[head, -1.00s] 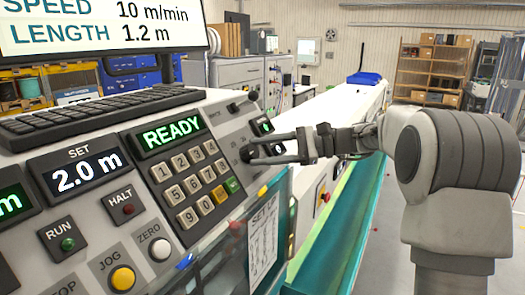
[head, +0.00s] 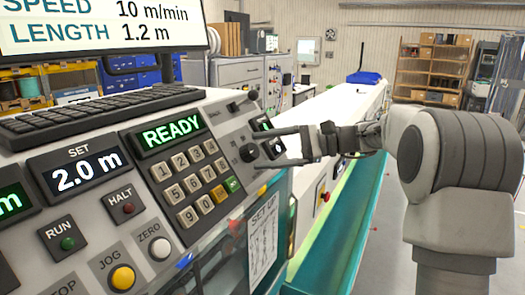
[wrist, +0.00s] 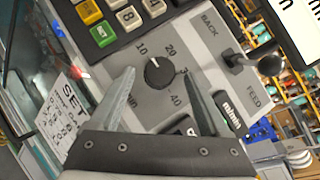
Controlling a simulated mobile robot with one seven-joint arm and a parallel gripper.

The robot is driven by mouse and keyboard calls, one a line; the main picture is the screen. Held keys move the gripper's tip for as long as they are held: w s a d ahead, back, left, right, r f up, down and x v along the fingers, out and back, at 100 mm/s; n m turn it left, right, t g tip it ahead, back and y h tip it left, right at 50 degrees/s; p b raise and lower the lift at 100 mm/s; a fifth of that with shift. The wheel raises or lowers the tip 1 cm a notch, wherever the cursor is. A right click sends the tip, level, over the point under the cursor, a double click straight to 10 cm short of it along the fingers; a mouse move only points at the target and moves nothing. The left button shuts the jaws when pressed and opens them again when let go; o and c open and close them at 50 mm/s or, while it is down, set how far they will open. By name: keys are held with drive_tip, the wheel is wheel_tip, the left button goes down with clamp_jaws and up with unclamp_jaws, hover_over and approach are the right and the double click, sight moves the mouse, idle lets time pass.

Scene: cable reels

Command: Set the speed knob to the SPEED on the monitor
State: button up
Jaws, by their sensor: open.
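The monitor (head: 105,25) at the upper left reads SPEED 10 m/min and LENGTH 1.2 m. The speed knob (wrist: 159,72) is black and round, on a grey panel with a scale marked 10, 20, 30 and 40. Its white mark points up and slightly left, near the 10, a little toward 20. In the head view the knob (head: 248,153) sits right of the keypad. My gripper (head: 264,147) is open at the knob; in the wrist view its fingertips (wrist: 159,74) stand on either side with gaps showing. Whether they reach past the knob's face is unclear.
A FEED/BACK lever (wrist: 240,61) stands close to the right of the knob. The keypad (head: 196,182) is to its left, below a READY display (head: 170,134). A SET display (head: 75,173) reads 2.0 m. A set-up sheet (head: 263,238) hangs below.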

drive_tip(key=v, duration=1.6)
drive_tip(key=shift+d, duration=0.3)
drive_tip(key=s+a+f+n+h+b, duration=0.15)
drive_tip(key=s+a+f+h, duration=0.25)
drive_tip(key=s+a+h, duration=0.4)
drive_tip(key=s+f+n+t+h, duration=0.1)
drive_tip(key=s+f+n+h, duration=0.3)
drive_tip(key=s, duration=0.6)
drive_tip(key=s+f+n+t+h+p, duration=0.1)
drive_tip(key=s+f+n+h, duration=0.3)
drive_tip(key=s, duration=0.6)
wheel_tip(320, 180, down, 2)
drive_tip(key=shift+s+d+n+t, duration=0.25)
drive_tip(key=shift+s+n+t, duration=0.15)
drive_tip(key=shift+n+t, duration=0.35)
